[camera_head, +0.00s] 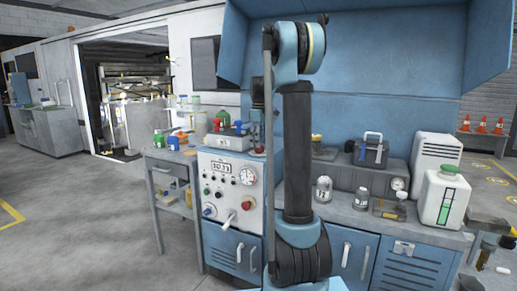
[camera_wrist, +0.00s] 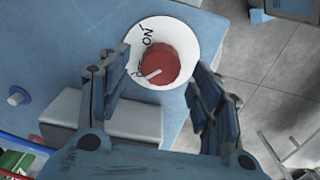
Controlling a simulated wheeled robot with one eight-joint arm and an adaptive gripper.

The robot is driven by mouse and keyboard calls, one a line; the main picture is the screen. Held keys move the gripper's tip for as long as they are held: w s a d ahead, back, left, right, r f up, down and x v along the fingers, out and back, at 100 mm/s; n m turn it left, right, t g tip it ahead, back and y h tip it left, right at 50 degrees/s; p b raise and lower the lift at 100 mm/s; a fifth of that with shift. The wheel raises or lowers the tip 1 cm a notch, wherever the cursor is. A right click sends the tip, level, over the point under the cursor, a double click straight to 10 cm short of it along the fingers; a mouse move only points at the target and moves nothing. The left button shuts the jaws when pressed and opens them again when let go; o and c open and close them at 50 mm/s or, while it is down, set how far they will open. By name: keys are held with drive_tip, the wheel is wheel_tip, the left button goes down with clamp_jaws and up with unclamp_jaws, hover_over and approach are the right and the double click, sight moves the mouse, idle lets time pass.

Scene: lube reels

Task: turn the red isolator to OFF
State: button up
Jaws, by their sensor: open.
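The red isolator (camera_wrist: 158,58) is a round red knob on a white dial plate (camera_wrist: 182,38) on a blue top, in the wrist view. The dial carries the word ON near its upper left and letters that look like OFF at the left, partly covered by my left finger. A white line on the knob's lower left points left, towards those letters. My gripper (camera_wrist: 160,84) is open, with one finger on each side of the knob and nothing held. In the head view my gripper (camera_head: 258,120) hangs above a small red part (camera_head: 258,150) on the console top.
The console front (camera_head: 225,190) has a display, a gauge, a white lever (camera_head: 228,220) and another red knob (camera_head: 246,205). Several bottles and tools stand on the benches at both sides. In the wrist view a grey block (camera_wrist: 130,118) lies close below the dial.

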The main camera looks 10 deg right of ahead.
wheel_tip(320, 180, up, 9)
idle(0.3)
drive_tip(key=shift+f, duration=0.1)
drive_tip(key=s+f+m+t, duration=0.1)
drive_tip(key=s+f+m, duration=0.25)
drive_tip(key=s, duration=0.95)
drive_tip(key=s+f+m, duration=0.2)
drive_tip(key=s+f, duration=0.3)
drive_tip(key=s, duration=0.7)
drive_tip(key=s+f+m+t, duration=0.1)
drive_tip(key=s+f+m, duration=0.4)
drive_tip(key=s+f, duration=1.4)
drive_tip(key=shift+s+a, duration=0.2)
drive_tip(key=shift+s, duration=0.1)
